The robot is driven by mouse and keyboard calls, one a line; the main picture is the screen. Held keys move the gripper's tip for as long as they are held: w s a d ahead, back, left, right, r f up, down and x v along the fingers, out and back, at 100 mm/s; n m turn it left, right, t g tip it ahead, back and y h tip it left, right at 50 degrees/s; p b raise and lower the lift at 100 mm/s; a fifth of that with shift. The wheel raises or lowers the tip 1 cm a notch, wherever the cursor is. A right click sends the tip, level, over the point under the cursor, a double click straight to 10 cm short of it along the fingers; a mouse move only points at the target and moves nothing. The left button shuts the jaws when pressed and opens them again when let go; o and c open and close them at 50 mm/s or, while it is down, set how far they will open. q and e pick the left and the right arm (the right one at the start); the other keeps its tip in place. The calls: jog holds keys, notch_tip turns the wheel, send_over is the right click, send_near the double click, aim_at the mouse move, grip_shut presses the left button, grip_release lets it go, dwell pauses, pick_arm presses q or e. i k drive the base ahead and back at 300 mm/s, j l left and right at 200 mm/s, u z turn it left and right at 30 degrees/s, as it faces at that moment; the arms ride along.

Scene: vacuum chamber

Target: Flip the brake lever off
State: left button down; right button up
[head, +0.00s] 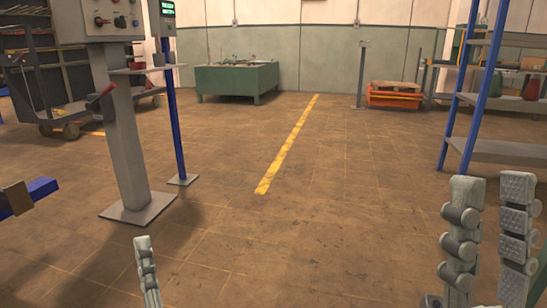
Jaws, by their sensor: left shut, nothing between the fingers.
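A dark lever with a red end (107,90) sticks out at a tilt near the grey pedestal (123,150) at the left. I take it for the brake lever, but no label can be read. Whether it is fixed to the pedestal or to the cart behind cannot be told. My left gripper (144,243) shows at the bottom, below and right of the pedestal. It is shut and empty, well apart from the lever. My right gripper (493,181) is at the lower right, fingers upright and apart with nothing between them, far from the lever.
A control box (100,20) tops the pedestal. A blue post (174,110) stands beside it, a wheeled cart (60,110) behind. A blue bar (30,195) juts in at left. The middle floor is clear.

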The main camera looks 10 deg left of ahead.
aim_at(93, 105)
jog(key=i+u, duration=0.2)
jog(key=i, duration=0.35)
jog(key=i+u, duration=0.25)
jog(key=i, duration=0.3)
jog(key=i+l+u, duration=0.2)
jog(key=i, duration=0.3)
jog(key=i+j+u, duration=0.1)
jog(key=i+u, duration=0.15)
jog(key=i, duration=0.75)
jog(key=i+l+u, duration=0.1)
jog(key=i+u, duration=0.2)
jog(key=i, duration=0.65)
